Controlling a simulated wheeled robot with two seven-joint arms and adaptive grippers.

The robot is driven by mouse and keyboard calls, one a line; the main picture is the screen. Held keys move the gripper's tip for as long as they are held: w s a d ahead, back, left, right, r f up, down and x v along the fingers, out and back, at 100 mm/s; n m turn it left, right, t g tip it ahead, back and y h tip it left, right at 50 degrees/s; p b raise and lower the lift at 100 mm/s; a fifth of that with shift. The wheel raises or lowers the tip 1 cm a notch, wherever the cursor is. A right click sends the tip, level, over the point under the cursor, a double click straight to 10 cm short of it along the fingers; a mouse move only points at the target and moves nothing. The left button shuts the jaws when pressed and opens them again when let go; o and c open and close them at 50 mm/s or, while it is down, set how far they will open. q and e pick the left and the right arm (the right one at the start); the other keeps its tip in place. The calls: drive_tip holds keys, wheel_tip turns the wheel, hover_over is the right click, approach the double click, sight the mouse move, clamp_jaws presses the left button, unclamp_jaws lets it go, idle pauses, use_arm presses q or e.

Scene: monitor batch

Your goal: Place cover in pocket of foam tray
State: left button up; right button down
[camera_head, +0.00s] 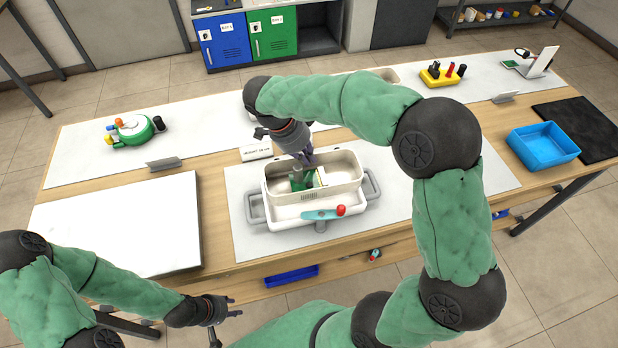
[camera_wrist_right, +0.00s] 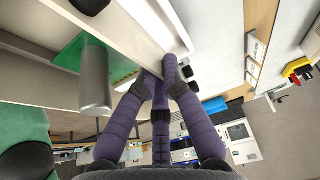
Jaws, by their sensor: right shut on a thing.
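A cream open box (camera_head: 338,190) sits on a white tray (camera_head: 280,222) with grey side handles. Inside it is a green board (camera_head: 303,184), which shows in the right wrist view (camera_wrist_right: 82,52) beside a grey cylinder (camera_wrist_right: 95,80). I cannot tell which piece is the cover or make out a foam pocket. My right gripper (camera_head: 305,160) reaches down at the box's back rim. In the right wrist view its purple fingers (camera_wrist_right: 162,78) are closed around a thin pale edge, seemingly the box's back wall. My left gripper (camera_head: 232,306) is open and empty in front of the table.
A teal tool with a red end (camera_head: 322,214) lies at the tray's front. A white slab (camera_head: 120,228) covers the table's left. A blue bin (camera_head: 542,146) stands at the right, and a green round device (camera_head: 134,129) at the back left.

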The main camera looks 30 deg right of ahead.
sight(306, 169)
drive_tip(key=shift+f+b, duration=1.1)
drive_tip(key=shift+f, duration=2.3)
drive_tip(key=shift+f, duration=0.15)
drive_tip(key=c, duration=1.4)
unclamp_jaws()
drive_tip(key=shift+w+r, duration=0.1)
drive_tip(key=shift+r, duration=0.3)
drive_tip(key=p+v, duration=0.4)
drive_tip(key=v, duration=0.7)
drive_tip(key=shift+a+r+p, duration=0.15)
drive_tip(key=shift+r+p, duration=0.05)
drive_tip(key=shift+p, duration=0.2)
